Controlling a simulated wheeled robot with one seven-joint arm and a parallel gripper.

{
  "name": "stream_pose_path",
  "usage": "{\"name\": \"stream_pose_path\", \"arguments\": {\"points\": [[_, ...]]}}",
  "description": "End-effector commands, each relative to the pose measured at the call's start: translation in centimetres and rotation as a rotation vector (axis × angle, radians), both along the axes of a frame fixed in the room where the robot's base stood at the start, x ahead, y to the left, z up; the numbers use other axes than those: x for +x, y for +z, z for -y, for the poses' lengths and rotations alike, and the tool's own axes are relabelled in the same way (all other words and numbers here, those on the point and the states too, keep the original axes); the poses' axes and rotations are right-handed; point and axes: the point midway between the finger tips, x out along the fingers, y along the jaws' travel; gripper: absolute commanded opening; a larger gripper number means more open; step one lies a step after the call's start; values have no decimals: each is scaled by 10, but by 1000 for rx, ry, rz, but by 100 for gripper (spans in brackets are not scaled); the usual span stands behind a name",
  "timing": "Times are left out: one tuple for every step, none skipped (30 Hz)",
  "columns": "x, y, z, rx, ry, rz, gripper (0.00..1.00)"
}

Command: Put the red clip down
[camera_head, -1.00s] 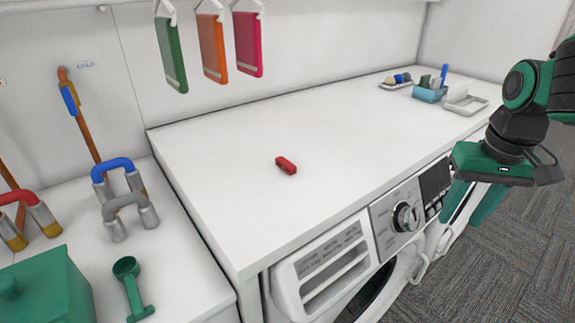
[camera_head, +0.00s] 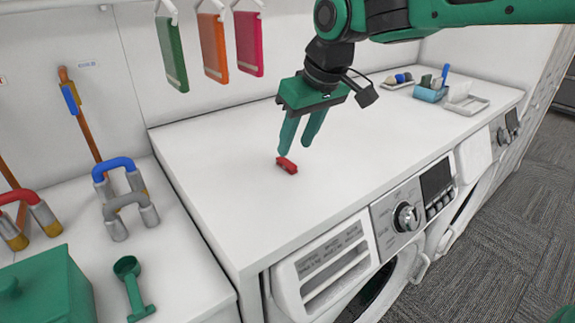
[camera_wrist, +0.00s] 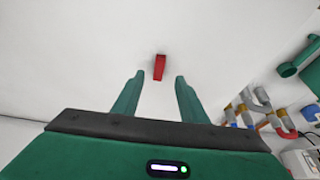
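The red clip (camera_head: 287,165) lies on the white countertop (camera_head: 215,205) above the washing machines. My gripper (camera_head: 296,150) points down just above and behind it, with its two green fingers spread apart. In the wrist view the clip (camera_wrist: 159,67) shows beyond the fingertips, in line with the gap between them. My gripper (camera_wrist: 158,76) is open and nothing is between its fingers. I cannot tell the exact height of the fingertips over the counter.
Green, orange and pink books (camera_head: 213,48) hang on the back wall. A blue container (camera_head: 430,93) and a white tray (camera_head: 468,105) stand at the counter's far right. Pipe fittings and a green box (camera_head: 45,290) are at left. The counter around the clip is clear.

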Motion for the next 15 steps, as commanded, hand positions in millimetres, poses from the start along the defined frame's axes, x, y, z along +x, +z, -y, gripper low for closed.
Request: {"name": "stream_pose_path", "arguments": {"points": [[1, -5, -1, -1, 0, -1, 39], [2, -7, -1, 0, -1, -1, 39], [2, -9, -1, 0, -1, -1, 39], [3, -10, -1, 0, -1, -1, 39], [3, -11, -1, -2, -1, -1, 39], [4, -14, -2, -1, -1, -2, 39], [5, -17, -2, -1, -2, -2, 39], [6, -20, -3, -1, -2, -2, 39], [7, -25, -3, -2, -2, -2, 39], [9, -30, -4, -1, -2, -3, 39], [10, -34, -4, -2, -2, -4, 39], [12, -40, -5, -2, -2, -3, 39], [13, -43, -6, -2, -2, -2, 39], [15, -46, -6, -1, -2, -2, 39], [16, -50, -7, -2, -3, -3, 39]]}}
